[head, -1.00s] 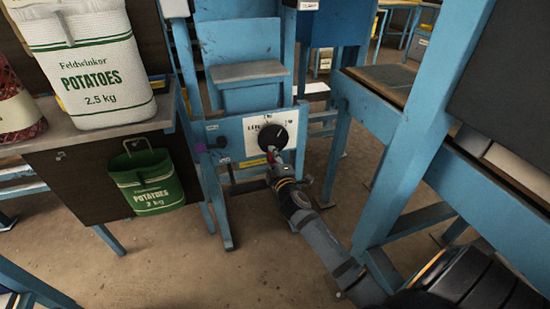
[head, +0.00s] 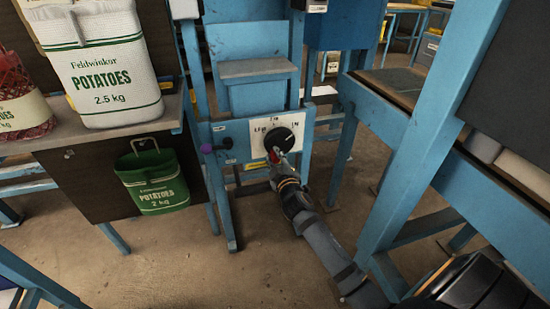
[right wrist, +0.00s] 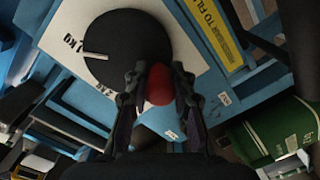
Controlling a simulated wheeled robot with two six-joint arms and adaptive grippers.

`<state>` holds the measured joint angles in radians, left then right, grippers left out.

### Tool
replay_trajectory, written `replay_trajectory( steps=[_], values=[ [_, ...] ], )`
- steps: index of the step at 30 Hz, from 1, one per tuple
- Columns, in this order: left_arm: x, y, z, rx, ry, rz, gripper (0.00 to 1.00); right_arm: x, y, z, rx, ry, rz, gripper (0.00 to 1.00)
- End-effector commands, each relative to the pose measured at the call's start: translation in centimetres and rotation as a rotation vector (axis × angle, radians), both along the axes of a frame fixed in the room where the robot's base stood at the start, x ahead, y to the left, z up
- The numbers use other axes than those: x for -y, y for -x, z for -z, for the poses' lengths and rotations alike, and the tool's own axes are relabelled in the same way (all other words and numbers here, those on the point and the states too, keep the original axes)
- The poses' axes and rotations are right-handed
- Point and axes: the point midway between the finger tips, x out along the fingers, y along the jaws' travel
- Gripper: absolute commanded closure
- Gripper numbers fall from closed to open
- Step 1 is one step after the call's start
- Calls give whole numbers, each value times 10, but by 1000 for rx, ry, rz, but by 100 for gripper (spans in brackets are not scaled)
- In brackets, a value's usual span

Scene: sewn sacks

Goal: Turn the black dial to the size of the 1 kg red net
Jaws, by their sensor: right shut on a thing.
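The black dial (head: 279,140) is on a white plate (head: 259,131) on the front of a blue frame. Its white pointer mark is toward the upper right in the head view. In the right wrist view the dial (right wrist: 130,45) fills the upper middle and its mark points left, near the printed "1 kg". My right gripper (head: 275,156) is at the dial's lower edge, its fingers closed on a small rounded red piece (right wrist: 160,84). A red net sack (head: 24,108) with a cream label stands at far left, partly cut off; its size is not readable. My left gripper is out of view.
A white "2.5 kg" potato sack (head: 105,65) stands on the counter (head: 130,130) beside the net. A green "2 kg" sack (head: 154,182) hangs from the counter's front. A blue bench (head: 400,145) stands close to the right of my right arm.

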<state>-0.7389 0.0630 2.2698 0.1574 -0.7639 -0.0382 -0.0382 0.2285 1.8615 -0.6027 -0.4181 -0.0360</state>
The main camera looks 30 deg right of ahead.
Motion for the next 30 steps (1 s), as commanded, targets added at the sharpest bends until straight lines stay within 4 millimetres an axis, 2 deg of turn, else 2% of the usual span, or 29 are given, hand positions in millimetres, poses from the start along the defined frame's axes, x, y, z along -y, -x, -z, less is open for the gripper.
replay_trajectory(
  steps=[7,8,13,23,26,30],
  values=[
    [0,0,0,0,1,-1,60,-1,0,2,-3,-4,0,100],
    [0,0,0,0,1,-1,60,-1,0,2,-3,-4,0,75],
    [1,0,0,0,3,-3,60,0,0,1,-2,-2,-1,52],
    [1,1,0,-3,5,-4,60,-1,3,1,-1,0,-1,52],
    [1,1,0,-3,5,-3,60,-4,16,1,-1,0,-2,52],
    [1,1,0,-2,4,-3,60,-12,49,0,-4,-1,-2,52]
  ],
)
